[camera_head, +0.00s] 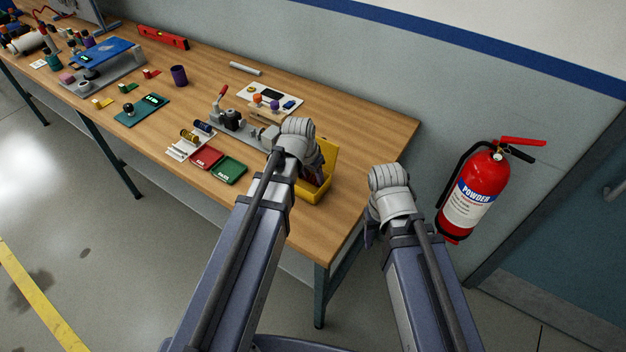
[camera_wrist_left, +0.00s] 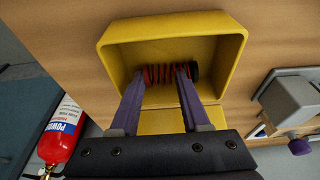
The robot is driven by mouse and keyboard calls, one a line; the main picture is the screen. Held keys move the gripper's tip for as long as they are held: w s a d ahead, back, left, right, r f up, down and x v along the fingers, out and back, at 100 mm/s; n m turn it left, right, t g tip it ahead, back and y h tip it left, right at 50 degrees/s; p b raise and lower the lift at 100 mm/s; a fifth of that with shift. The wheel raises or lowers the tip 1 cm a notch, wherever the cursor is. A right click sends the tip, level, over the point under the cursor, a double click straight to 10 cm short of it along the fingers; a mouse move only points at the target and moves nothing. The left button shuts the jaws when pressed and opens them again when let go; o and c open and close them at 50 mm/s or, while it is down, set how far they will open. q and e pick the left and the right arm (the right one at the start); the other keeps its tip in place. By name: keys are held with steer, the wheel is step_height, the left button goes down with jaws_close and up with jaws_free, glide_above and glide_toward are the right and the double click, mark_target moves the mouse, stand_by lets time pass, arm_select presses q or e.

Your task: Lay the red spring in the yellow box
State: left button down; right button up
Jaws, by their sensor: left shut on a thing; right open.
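The yellow box (camera_head: 319,194) stands open near the right end of the workbench. Its open inside fills the middle of the left wrist view, where its rim (camera_wrist_left: 168,24) shows. My left gripper (camera_head: 318,176) is over the box; in the left wrist view its purple fingers (camera_wrist_left: 160,78) are shut on the red spring (camera_wrist_left: 157,74). The spring lies crosswise, with dark ends, within the outline of the box opening. I cannot tell whether it touches the box floor. In the head view the spring is hidden. My right gripper (camera_head: 371,236) is open, off the bench's right end.
Red and green trays (camera_head: 229,170) lie left of the box. A grey fixture with a red-handled clamp (camera_head: 222,91) stands behind them. A fire extinguisher (camera_head: 474,192) hangs on the wall at right. The bench (camera_head: 375,130) is bare behind the box.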

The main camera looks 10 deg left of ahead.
arm_select(q)
steer(key=shift+r, duration=0.1)
steer(key=shift+f, duration=0.2)
steer(key=c, duration=0.7)
jaws_free()
steer(key=shift+o, duration=0.2)
steer(key=shift+r, duration=0.15)
steer(key=p+v, duration=1.2)
steer(key=s+d+g+y, duration=0.2)
steer(key=s+d+g, duration=0.1)
steer(key=s+d, duration=0.6)
steer(key=s, duration=0.3)
steer(key=shift+s+d+f, duration=0.25)
steer(key=shift+s+d, duration=0.05)
steer(key=shift+s, duration=0.1)
